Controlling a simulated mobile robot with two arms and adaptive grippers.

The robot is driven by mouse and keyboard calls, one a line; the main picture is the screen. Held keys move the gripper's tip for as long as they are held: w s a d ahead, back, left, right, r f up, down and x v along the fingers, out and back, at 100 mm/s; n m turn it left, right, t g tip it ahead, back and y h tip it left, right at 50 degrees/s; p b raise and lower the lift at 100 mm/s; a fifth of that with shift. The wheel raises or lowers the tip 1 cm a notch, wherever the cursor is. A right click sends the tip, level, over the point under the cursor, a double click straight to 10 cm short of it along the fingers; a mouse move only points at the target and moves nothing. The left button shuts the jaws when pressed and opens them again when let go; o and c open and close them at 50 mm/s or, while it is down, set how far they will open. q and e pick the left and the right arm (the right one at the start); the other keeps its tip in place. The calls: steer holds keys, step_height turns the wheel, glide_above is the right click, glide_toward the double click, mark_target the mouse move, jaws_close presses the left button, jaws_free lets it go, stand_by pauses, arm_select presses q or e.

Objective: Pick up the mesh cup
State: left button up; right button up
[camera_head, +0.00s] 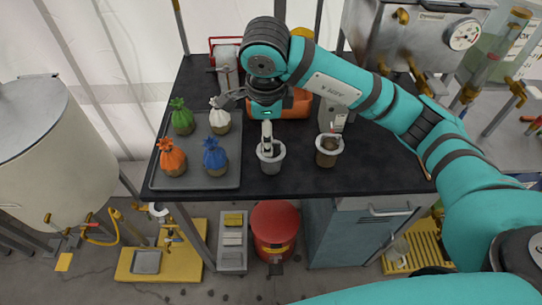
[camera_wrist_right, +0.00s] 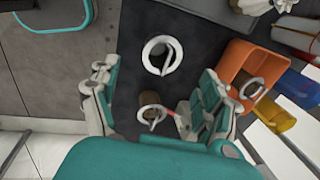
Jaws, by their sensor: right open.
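Two small cups stand on the black table. The left one (camera_head: 271,164), with a pale rim, is front centre; the right one (camera_head: 327,158) has brown contents. I cannot tell from texture which is the mesh cup. In the wrist view, a cup with a white rim (camera_wrist_right: 146,45) stands beyond the fingers, and a brownish cup (camera_wrist_right: 150,101) shows lower, in line with the gap between them. My right gripper (camera_head: 248,118) is open and empty, above the table behind the left cup; its spread fingers also show in the wrist view (camera_wrist_right: 155,95). My left gripper is out of view.
A grey tray (camera_head: 200,183) with several tied bags stands on the left. An orange bin (camera_head: 300,104) is behind the right gripper, and a white device (camera_head: 331,117) stands behind the right cup. The table's front edge is close to the cups.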

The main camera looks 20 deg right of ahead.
steer(key=p, duration=0.2)
glide_above(270, 165)
steer(key=w, duration=0.1)
step_height(270, 165, down, 7)
steer(key=shift+a+r, duration=0.1)
steer(key=shift+a, duration=0.05)
steer(key=shift+w+f+p, duration=0.25)
steer(key=shift+f+p, duration=0.1)
steer(key=shift+f, duration=0.25)
steer(key=f, duration=0.1)
steer(key=w+f+p, duration=0.1)
steer(key=f, duration=0.1)
steer(key=shift+d+f, duration=0.2)
steer(key=shift+f, duration=0.45)
steer(key=c, duration=1)
